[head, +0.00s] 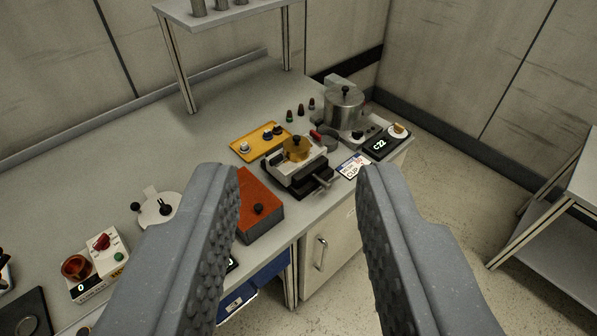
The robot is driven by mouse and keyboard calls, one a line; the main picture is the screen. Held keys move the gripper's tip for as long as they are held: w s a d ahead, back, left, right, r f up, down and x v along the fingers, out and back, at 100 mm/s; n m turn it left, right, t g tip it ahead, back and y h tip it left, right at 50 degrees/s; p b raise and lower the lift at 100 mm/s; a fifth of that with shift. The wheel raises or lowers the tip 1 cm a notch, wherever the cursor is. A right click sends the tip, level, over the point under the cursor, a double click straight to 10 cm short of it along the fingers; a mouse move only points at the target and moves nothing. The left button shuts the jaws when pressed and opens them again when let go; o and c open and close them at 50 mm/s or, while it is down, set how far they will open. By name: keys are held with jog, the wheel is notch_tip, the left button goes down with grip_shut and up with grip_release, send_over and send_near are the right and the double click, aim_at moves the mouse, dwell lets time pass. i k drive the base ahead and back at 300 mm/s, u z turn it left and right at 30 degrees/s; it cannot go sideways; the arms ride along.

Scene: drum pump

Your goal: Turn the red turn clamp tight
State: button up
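A pump-like device (288,170) with a round brass-coloured head (297,149) stands near the right end of the bench. A small red part (315,135) sits at the back right of that head and looks like the red turn clamp. It is too small to tell how far it is turned. My gripper (297,185) is open and empty, its two ridged grey fingers wide apart in the foreground. The device shows between and beyond the fingertips, and nothing touches them.
A red-topped box (259,208) is partly behind the left finger. A yellow tray (258,141), a steel pot (344,107) and a C22 display (381,144) stand around the device. A white box with a red knob (101,241) is at left. A raised shelf (225,14) stands behind.

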aim_at(316, 137)
jog(key=u, duration=0.35)
jog(key=i, duration=0.85)
jog(key=z, duration=0.45)
